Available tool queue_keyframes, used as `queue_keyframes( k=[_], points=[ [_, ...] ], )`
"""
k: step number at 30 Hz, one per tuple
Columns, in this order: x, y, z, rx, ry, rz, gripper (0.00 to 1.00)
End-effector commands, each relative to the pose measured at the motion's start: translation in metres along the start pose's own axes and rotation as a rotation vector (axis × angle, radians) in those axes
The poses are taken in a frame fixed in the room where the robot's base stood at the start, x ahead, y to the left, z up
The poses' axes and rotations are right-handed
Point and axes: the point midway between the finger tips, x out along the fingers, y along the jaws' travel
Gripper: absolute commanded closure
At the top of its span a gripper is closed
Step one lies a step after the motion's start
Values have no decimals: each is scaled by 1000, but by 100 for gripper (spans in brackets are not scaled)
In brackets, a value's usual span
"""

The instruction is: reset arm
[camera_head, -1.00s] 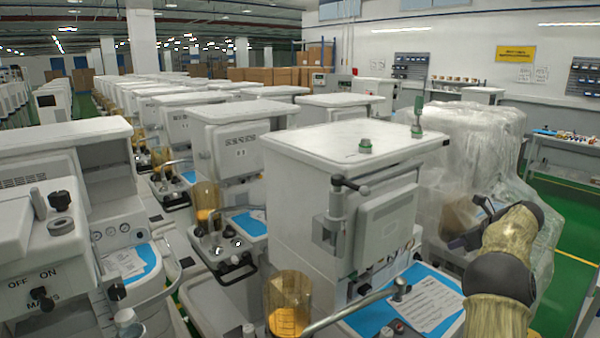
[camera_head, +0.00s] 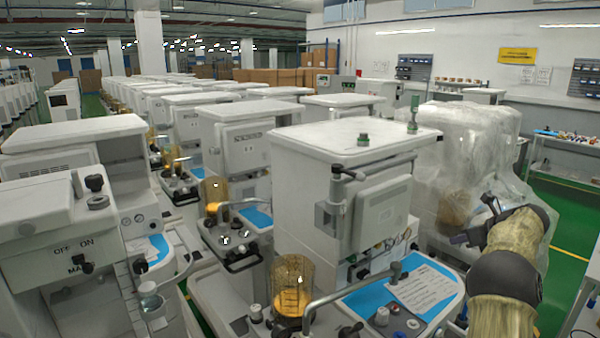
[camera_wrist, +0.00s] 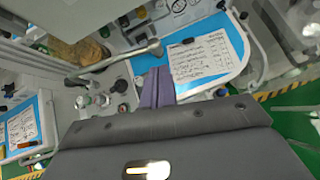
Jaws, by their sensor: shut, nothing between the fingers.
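My gripper (camera_wrist: 157,72) shows in the wrist view as two purple-grey fingers pressed together, with nothing between them. They are in front of a cart's worktop with a blue mat and a white printed sheet (camera_wrist: 203,58).
A plastic-wrapped cart (camera_head: 465,150) stands close behind my arm. The nearest cart has a metal rail (camera_head: 350,292) and an amber canister (camera_head: 292,285). Rows of carts fill the left and back. Green floor (camera_head: 565,225) is open at the right, before a side table (camera_head: 570,150).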

Motion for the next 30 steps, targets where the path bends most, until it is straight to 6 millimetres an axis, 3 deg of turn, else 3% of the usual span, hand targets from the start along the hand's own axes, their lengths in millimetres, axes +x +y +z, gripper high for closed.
queue_keyframes(
  k=[11, 14, 19, 25, 30],
  points=[
    [-5, 15, 51, 345, -250, -64, 100],
    [-8, 22, 66, 506, -344, -78, 100],
    [-17, 40, 84, 928, -531, -94, 100],
    [-20, 79, 69, 1506, -673, -101, 100],
    [-15, 133, 25, 2007, -700, -143, 100]
  ],
)
